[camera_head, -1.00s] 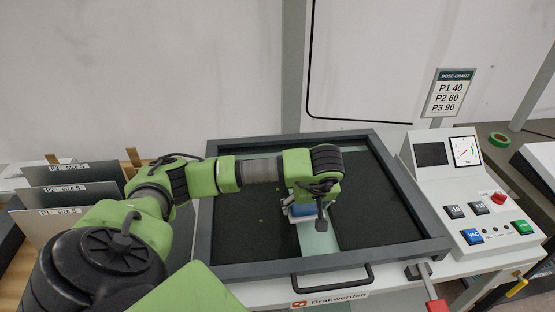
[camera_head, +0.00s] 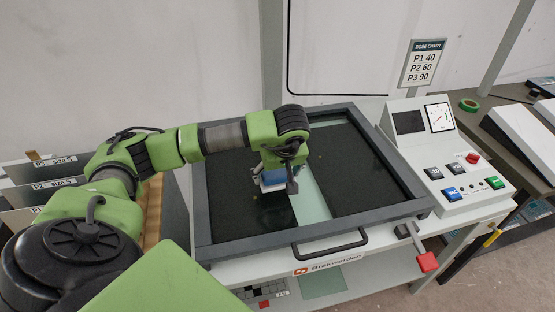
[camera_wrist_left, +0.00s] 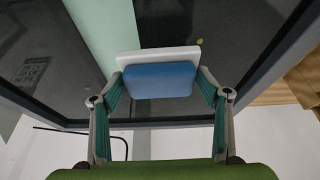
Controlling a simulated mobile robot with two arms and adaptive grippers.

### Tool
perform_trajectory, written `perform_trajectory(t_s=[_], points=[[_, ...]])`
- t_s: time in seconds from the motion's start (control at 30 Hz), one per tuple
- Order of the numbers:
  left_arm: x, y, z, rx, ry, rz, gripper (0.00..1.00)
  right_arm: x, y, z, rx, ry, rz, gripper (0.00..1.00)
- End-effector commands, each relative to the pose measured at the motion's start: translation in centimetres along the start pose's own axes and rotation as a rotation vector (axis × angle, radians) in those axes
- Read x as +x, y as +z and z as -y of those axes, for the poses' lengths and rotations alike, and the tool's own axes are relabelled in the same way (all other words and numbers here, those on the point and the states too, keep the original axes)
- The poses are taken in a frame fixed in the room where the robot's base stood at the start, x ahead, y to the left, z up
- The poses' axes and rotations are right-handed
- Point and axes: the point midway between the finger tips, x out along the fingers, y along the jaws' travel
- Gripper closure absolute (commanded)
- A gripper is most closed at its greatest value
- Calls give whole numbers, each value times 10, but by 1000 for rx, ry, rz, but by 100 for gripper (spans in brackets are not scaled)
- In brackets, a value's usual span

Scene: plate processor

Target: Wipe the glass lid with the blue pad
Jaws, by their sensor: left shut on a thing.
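The glass lid (camera_head: 365,185) lies closed on the machine in a dark grey frame, with dark areas and a pale green strip (camera_head: 312,200) under the glass. My left gripper (camera_head: 274,182) is shut on the blue pad (camera_head: 273,176), over the lid's left half just left of the strip. In the left wrist view the blue pad (camera_wrist_left: 160,80) sits between the fingers, with a white layer (camera_wrist_left: 180,56) on its far side. Whether it touches the glass I cannot tell. Small yellowish specks show on the lid (camera_wrist_left: 198,16) there. My right gripper is not in view.
A control panel (camera_head: 440,160) with buttons and a gauge stands right of the lid. A handle (camera_head: 335,246) is on the lid's front edge, and a red-ended lever (camera_head: 427,262) sticks out at front right. Labelled plates (camera_head: 45,185) stand at left. A dose chart (camera_head: 424,62) is behind.

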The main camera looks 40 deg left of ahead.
Motion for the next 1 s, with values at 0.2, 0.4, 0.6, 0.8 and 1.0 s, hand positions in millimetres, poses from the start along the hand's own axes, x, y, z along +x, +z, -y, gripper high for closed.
perform_trajectory(t_s=[0.2, 0.4, 0.6, 0.8, 1.0], points=[[-20, -14, 4, -8, -2, -3, 51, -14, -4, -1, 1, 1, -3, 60], [-35, -23, 6, -14, -4, -3, 51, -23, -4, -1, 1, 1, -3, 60], [-38, -26, 8, -16, -6, -2, 51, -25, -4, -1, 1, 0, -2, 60], [-38, -25, 8, -16, -6, -2, 51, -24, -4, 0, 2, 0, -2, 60], [-38, -25, 8, -16, -6, -2, 51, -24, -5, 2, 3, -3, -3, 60]])
